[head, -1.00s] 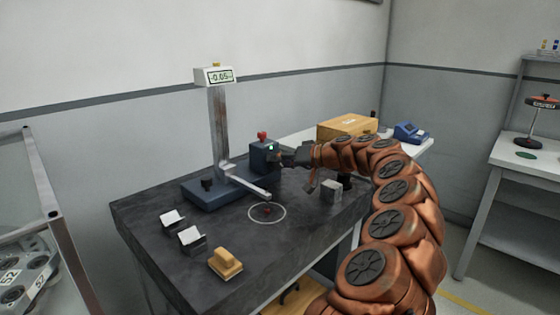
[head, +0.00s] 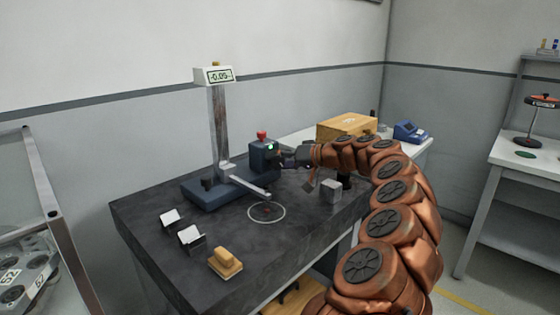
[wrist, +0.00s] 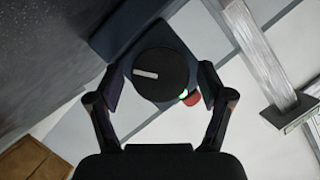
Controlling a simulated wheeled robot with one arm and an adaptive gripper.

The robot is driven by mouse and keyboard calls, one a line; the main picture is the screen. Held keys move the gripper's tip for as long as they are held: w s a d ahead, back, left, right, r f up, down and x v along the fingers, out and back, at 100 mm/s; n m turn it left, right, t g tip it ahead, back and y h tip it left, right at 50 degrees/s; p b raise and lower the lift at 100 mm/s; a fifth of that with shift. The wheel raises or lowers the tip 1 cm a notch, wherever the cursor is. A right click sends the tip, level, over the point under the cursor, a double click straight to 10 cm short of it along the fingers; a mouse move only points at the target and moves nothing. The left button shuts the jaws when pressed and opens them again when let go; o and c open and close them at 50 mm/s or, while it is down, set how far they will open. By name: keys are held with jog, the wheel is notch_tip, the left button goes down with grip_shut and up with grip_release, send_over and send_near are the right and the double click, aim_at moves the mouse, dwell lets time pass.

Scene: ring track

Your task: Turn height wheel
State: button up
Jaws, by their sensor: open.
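The height wheel (wrist: 160,75) is a dark round knob with a pale bar mark on its face. It shows large in the wrist view, on the side of the dark blue gauge box (head: 263,157). In the head view my gripper hides most of the wheel. My gripper (wrist: 160,98) is open, with one finger on each side of the wheel. I cannot tell whether the fingers touch it. The height gauge has an upright column (head: 220,125), a horizontal arm (head: 248,186) and a display (head: 214,76) that reads about -0.05. A green light (head: 270,147) glows beside the wheel.
A red button (head: 261,135) tops the gauge box. A grey block (head: 330,191) stands below my wrist on the dark table (head: 150,250). Two small card holders (head: 190,237) and a tan brush-like block (head: 225,262) sit at the front. A cardboard box (head: 346,126) is behind.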

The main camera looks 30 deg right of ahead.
jog(key=v, duration=1.2)
dwell(0.6)
